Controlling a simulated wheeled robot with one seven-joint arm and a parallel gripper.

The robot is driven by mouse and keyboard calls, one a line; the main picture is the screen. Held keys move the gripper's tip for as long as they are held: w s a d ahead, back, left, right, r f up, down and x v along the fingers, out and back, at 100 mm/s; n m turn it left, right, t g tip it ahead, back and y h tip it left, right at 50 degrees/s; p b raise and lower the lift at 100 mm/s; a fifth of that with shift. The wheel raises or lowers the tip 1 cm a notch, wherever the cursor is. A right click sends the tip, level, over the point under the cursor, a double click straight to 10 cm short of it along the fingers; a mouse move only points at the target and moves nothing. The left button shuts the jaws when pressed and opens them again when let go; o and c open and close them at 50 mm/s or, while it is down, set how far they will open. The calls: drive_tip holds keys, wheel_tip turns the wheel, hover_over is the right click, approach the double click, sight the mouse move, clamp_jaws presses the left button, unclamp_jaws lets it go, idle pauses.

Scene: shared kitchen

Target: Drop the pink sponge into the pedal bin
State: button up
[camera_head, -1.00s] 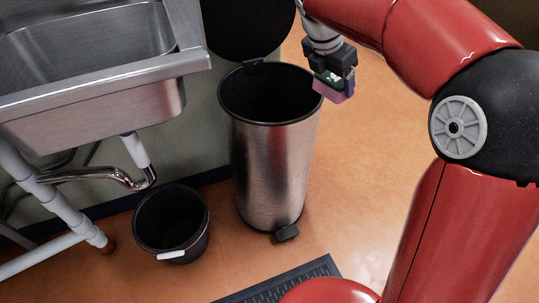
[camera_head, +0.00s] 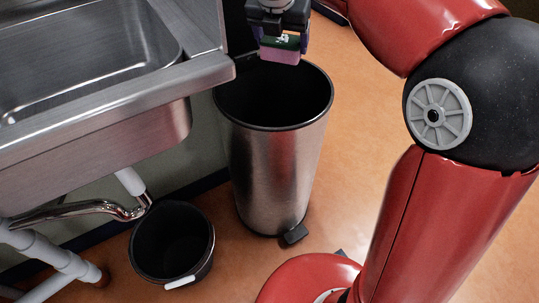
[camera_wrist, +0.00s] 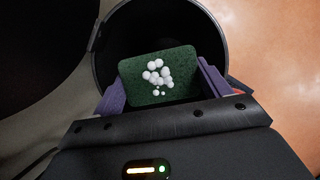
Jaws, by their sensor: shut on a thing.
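The pink sponge (camera_head: 280,54) has a green scouring face with white foam on it. The green face (camera_wrist: 135,82) fills the middle of the wrist view. My gripper (camera_head: 281,38) is shut on the sponge, with purple fingers on either side of it. The pedal bin (camera_head: 270,165) is a tall brushed-steel cylinder with a black rim and its lid open. In the head view the sponge shows over the back part of the bin's mouth. In the wrist view the dark opening and rim (camera_wrist: 220,42) lie behind the sponge. The bin's inside is too dark to make out.
A steel sink (camera_head: 150,90) stands at the left, its corner close to the bin's rim. A small black bucket (camera_head: 171,243) with a white handle grip stands on the floor below it. A pedal (camera_head: 295,233) sticks out at the bin's base. Open orange floor (camera_head: 355,130) lies to the right.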

sight(281, 59)
drive_tip(key=shift+f+b, duration=2.1)
drive_tip(key=shift+f, duration=0.25)
drive_tip(key=o, duration=1)
drive_tip(key=shift+o, duration=0.2)
drive_tip(key=p+v, duration=0.2)
drive_tip(key=v, duration=0.5)
drive_tip(key=shift+r, duration=0.25)
drive_tip(key=shift+s+r, duration=0.15)
drive_tip(key=shift+r, duration=0.05)
